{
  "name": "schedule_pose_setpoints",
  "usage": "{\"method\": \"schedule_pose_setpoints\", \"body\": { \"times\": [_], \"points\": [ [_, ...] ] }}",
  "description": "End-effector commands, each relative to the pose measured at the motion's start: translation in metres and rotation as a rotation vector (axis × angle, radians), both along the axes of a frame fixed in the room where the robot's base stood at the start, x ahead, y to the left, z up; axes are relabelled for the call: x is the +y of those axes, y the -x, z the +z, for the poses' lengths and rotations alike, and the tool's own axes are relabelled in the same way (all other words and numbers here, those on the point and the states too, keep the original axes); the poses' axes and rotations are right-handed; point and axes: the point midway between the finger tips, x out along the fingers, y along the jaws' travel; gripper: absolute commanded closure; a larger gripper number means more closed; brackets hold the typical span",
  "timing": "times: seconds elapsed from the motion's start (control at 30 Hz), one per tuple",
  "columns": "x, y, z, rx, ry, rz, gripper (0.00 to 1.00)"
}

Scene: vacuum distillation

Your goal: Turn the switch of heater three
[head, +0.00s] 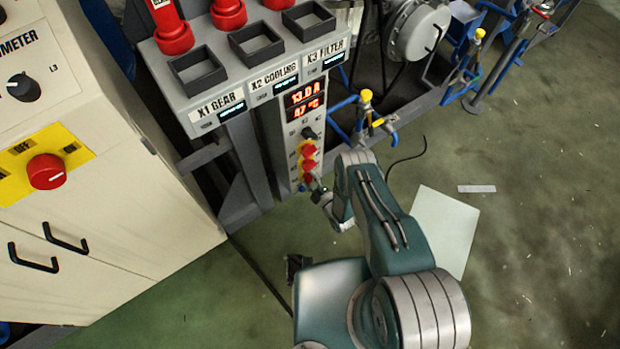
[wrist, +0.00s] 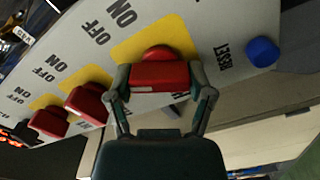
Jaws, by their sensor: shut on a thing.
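A narrow grey heater panel (head: 284,146) stands at the middle of the head view with several red switches in a column. In the wrist view, my gripper (wrist: 160,82) has one finger on each side of a red rotary switch (wrist: 158,74) on a yellow plate, shut on it. This switch is the nearest of the row to the blue reset button (wrist: 262,51). Two more red switches, one (wrist: 88,102) and another (wrist: 48,122), sit farther left, beside OFF and ON marks. In the head view my gripper (head: 317,190) is at the panel's lower end.
A beige cabinet (head: 110,210) with a red knob (head: 46,171) stands left. Blue pipes with yellow valves stand right. Green floor at the right is mostly clear.

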Motion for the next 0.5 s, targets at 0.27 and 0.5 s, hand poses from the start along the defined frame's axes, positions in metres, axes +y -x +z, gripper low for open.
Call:
{"method": "schedule_pose_setpoints", "body": {
  "times": [0.27, 0.5],
  "points": [
    [0.0031, 0.0004, -0.0012, -0.133, 0.198, 0.008, 0.79],
    [0.0031, 0.0011, -0.0026, -0.214, 0.322, 0.008, 0.79]
  ]
}}
